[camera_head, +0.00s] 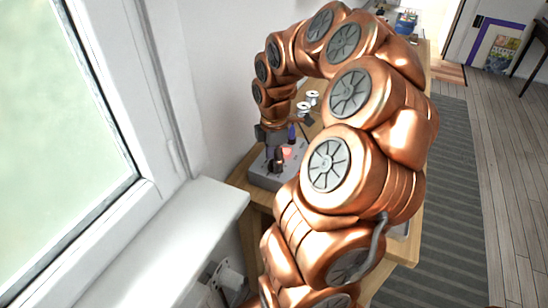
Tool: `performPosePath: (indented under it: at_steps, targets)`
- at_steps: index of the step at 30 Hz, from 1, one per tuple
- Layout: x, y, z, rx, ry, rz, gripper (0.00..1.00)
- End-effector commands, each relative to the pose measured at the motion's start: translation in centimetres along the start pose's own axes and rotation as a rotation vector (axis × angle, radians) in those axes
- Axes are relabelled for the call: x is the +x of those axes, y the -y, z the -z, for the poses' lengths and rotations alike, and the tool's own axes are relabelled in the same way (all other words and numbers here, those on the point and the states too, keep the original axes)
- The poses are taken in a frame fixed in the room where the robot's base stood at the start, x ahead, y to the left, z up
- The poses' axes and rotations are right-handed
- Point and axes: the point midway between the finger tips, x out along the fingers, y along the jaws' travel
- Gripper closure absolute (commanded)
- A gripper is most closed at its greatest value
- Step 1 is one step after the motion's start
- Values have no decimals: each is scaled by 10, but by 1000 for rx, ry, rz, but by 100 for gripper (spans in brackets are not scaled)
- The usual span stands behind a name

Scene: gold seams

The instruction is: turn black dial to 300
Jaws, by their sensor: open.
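A grey box (264,181) with controls on top stands on the wooden table, beyond my copper arm. My gripper (276,158) points down over its top, with dark fingers close to the surface. The jaws are open. The black dial cannot be told apart from the dark fingers there, and contact cannot be made out. A pinkish-red spot (287,153) shows on the box just right of the fingers. My arm hides the right part of the box, and any dial markings are too small to read.
The wooden table (245,165) runs along the white wall. Small white spool-like items (312,98) lie behind the box. A blue container (405,22) stands at the far end. A window sill (190,235) is at the left. A striped rug (447,200) covers the floor at right.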

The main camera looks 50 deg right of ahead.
Motion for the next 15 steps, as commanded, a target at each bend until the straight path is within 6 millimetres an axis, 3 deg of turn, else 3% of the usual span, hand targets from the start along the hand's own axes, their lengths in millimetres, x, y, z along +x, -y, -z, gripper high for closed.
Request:
performPosePath:
  at_steps: [10,15]
  targets:
    - [4,0,0,1,-1,-2,45]
    - [4,0,0,1,-1,-2,62]
